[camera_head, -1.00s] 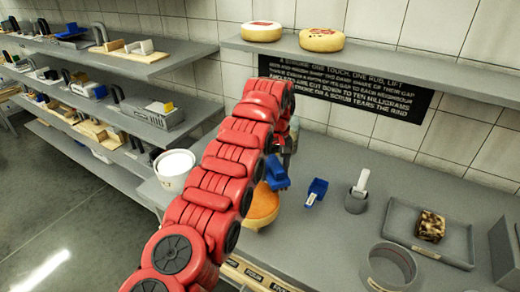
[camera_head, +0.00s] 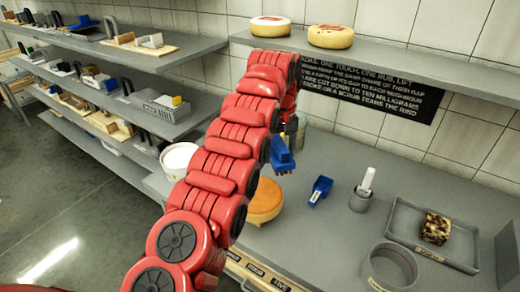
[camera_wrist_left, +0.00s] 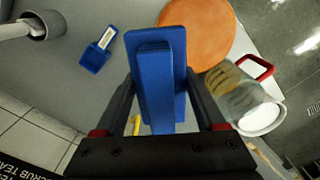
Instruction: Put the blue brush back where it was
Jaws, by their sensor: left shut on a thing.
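The blue brush (camera_head: 281,158) is held in my left gripper (camera_wrist_left: 160,98). In the left wrist view the blue brush (camera_wrist_left: 158,50) sits between the two dark fingers, which close on its sides. In the head view the brush hangs above the bench, just behind and above the orange cheese wheel (camera_head: 266,200), with a visible gap. The cheese wheel (camera_wrist_left: 198,32) also shows beyond the brush in the left wrist view. My red left arm hides part of the bench and most of the gripper in the head view. My right gripper is not in view.
A small blue scoop (camera_head: 320,190) lies right of the cheese. Farther right are a grey cup (camera_head: 360,201) with a white-handled tool, a grey ring (camera_head: 391,268) and a tray (camera_head: 405,236) with a mottled block. A white bucket (camera_head: 180,158) stands left. Two cheeses sit on the upper shelf.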

